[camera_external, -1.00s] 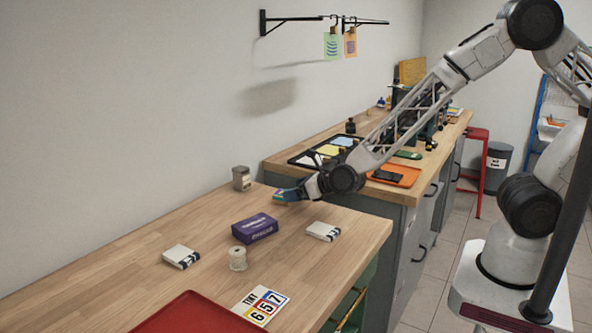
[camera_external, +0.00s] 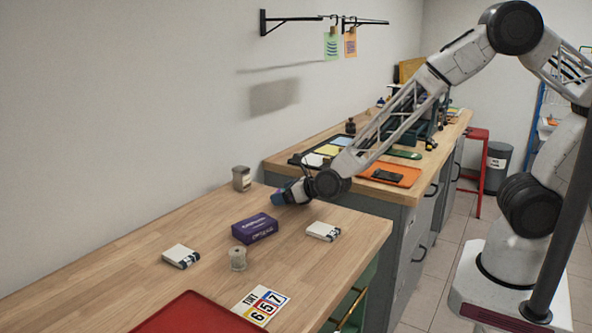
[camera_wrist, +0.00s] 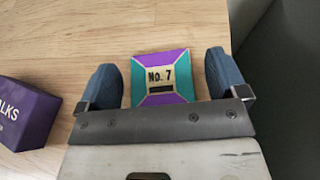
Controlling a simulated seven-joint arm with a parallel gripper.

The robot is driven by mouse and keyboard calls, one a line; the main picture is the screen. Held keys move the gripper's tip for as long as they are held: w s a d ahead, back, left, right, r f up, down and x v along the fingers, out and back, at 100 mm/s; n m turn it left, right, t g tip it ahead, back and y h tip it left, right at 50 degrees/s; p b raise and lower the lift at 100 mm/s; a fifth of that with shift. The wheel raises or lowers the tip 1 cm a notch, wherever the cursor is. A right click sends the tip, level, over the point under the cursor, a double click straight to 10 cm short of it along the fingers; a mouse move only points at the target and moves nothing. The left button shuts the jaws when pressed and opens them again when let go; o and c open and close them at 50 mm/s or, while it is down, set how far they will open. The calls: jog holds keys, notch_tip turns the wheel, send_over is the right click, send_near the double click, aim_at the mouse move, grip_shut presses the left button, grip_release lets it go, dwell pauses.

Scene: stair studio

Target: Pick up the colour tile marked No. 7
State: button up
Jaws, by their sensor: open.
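The colour tile marked No. 7 (camera_wrist: 160,78) lies on the wooden worktop in the wrist view, with purple and teal sections around a pale label. My gripper (camera_wrist: 163,82) is open, with one blue finger on each side of the tile and a gap at both sides. The tile is between the fingers in the picture; whether it is level with them I cannot tell. In the external view my gripper (camera_external: 283,195) is low over the far right part of the near worktop and hides the tile.
A purple box (camera_external: 255,228) stands close to my gripper; it also shows at left in the wrist view (camera_wrist: 22,115).

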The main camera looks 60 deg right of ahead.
jog(key=shift+w+f, duration=0.1)
jog(key=shift+w, duration=0.15)
dwell(0.4)
jog(key=c, duration=1)
jog(key=shift+r, duration=0.95)
jog(key=shift+s+r, duration=0.1)
jog(key=shift+r, duration=0.85)
jog(key=s+d, duration=0.1)
jog(key=s, duration=0.4)
jog(key=s+d, duration=0.2)
jog(key=s, duration=0.3)
jog(key=s+d+r, duration=0.1)
jog(key=s, duration=0.4)
jog(key=shift+d+r, duration=0.1)
jog(key=shift+d, duration=0.2)
